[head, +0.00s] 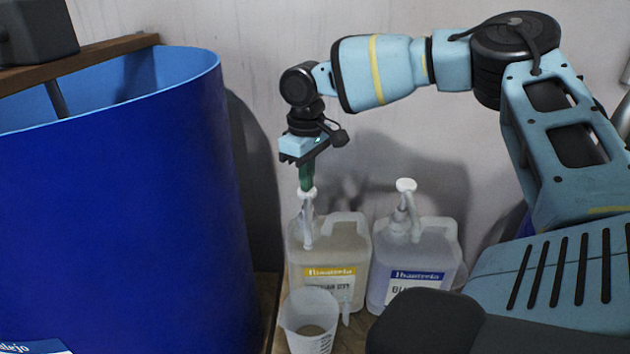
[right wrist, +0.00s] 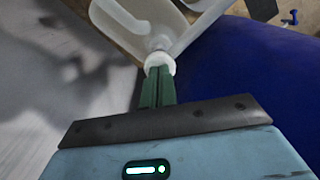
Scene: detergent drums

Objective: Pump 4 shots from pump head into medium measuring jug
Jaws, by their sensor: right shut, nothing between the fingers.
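My right gripper (head: 306,184) is shut with nothing between its fingers. It points down, with its green fingertips at the top of the white pump head (head: 308,194) on the yellow-labelled bottle (head: 350,240). In the right wrist view the closed fingers (right wrist: 158,88) meet the pump head (right wrist: 160,63), apparently touching it. The pump's spout hangs down in front of the bottle. The translucent measuring jug (head: 308,310) stands in front of this bottle, below the spout; a tan area shows inside it. My left gripper is not in view.
A second bottle (head: 420,255) with a blue label and its own white pump (head: 405,187) stands just to the right. A large blue drum (head: 120,210) fills the left side. A wall (head: 240,30) is close behind the bottles.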

